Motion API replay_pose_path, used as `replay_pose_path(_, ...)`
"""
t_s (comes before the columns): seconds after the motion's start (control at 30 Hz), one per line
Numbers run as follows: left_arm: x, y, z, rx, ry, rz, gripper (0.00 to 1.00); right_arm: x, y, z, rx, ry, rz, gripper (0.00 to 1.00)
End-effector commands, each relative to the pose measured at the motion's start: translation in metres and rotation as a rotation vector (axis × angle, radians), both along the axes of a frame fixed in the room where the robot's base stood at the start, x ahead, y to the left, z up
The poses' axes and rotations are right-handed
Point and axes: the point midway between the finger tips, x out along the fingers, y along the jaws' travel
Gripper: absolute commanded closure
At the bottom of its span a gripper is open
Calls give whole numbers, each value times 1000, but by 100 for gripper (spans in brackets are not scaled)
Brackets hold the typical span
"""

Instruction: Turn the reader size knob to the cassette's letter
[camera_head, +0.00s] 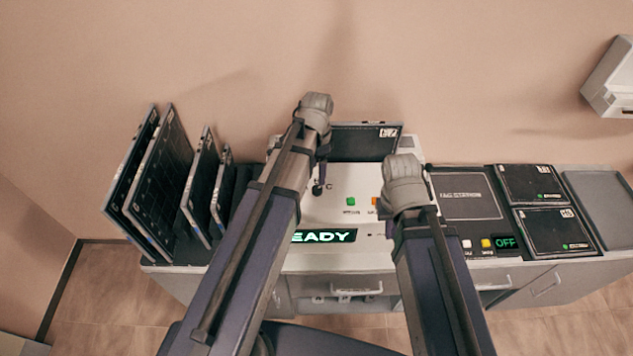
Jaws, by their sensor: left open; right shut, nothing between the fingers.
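The size knob (317,189) is a small dark knob on the pale reader (338,207), with a letter C beside it on the right. The other letters around it are hidden by my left arm. My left gripper (322,174) points down just above the knob; its jaws are open, and I cannot tell if they touch the knob. A dark cassette (360,143) stands upright at the back of the reader. Its white label (388,132) is too small to read surely. My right gripper (403,190) is shut and empty above the reader's right side, its fingertips mostly hidden.
Several dark cassettes (170,165) stand in a rack at left. At right are a flat black panel (465,195) and an OFF display (505,243).

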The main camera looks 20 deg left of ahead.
Motion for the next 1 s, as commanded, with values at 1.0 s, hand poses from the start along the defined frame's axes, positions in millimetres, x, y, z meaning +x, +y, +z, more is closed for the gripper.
replay_pose_path(1.0, 0, 0, -77, 0, 0, 2, 28, 0, 0, -77, -1, 0, 4, 100)
